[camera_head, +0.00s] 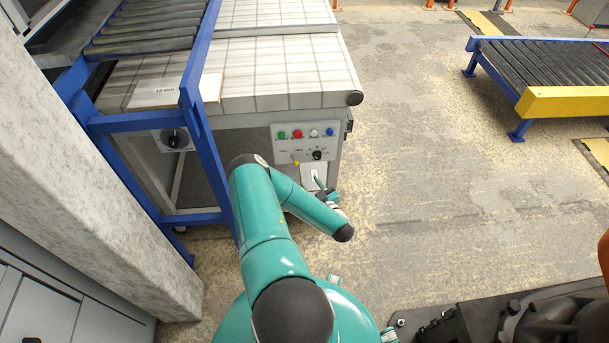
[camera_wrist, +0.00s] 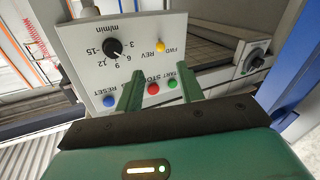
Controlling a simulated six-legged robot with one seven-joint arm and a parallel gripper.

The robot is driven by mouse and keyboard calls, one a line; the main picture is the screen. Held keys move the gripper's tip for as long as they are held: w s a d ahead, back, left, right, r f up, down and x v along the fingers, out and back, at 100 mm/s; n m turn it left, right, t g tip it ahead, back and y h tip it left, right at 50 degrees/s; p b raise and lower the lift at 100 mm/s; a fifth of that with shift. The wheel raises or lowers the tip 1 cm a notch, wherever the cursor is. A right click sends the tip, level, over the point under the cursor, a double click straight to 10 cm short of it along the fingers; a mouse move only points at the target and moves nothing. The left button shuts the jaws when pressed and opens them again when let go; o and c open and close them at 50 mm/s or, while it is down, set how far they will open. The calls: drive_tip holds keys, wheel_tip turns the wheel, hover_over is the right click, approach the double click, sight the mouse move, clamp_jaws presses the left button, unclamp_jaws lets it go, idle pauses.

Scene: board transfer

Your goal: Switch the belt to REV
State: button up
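The grey control panel (camera_head: 305,145) is on the front of the belt table, and it shows upside down in the wrist view (camera_wrist: 85,45). The small yellow selector (camera_wrist: 160,46) sits by the FWD and REV lettering; it also shows in the head view (camera_head: 295,163). I cannot tell which way it is set. My gripper (camera_wrist: 158,70) is open, its two green fingers apart with nothing between them, pointing at the panel. The selector lies beyond the fingertips, roughly in line with the gap. In the head view my gripper is partly hidden by my arm.
A black speed knob (camera_wrist: 112,47) is beside the selector. Blue (camera_wrist: 109,100), red (camera_wrist: 153,88) and green (camera_wrist: 172,83) buttons lie near the fingers. Open floor lies right.

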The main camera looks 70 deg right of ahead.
drive_tip(key=shift+v, duration=1.45)
